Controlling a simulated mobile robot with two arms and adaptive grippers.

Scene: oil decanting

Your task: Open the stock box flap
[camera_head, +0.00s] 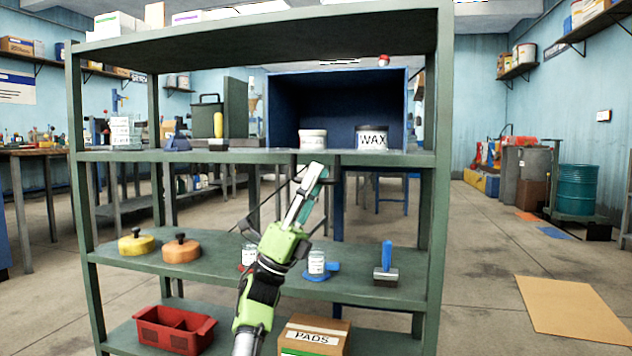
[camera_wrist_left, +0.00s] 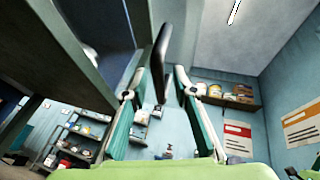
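A dark blue box (camera_head: 336,88) stands at the upper shelf level, its front showing a dark hollow; I cannot make out a separate flap on it. In the left wrist view a dark blue panel (camera_wrist_left: 98,28) shows at upper left, and a black bar like a handle (camera_wrist_left: 162,55) lies between the finger lines. My left gripper (camera_head: 312,180) points up in front of the shelf rack, just below the upper board's front edge. In the wrist view its fingers (camera_wrist_left: 160,90) are spread, with no clear contact on the bar.
The green shelf rack (camera_head: 440,200) stands ahead. A WAX tin (camera_head: 371,137) and a white jar (camera_head: 313,139) stand near the box. Lower boards hold yellow (camera_head: 136,241) and orange (camera_head: 181,248) lidded pots, a red tray (camera_head: 174,329) and a PADS carton (camera_head: 314,335).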

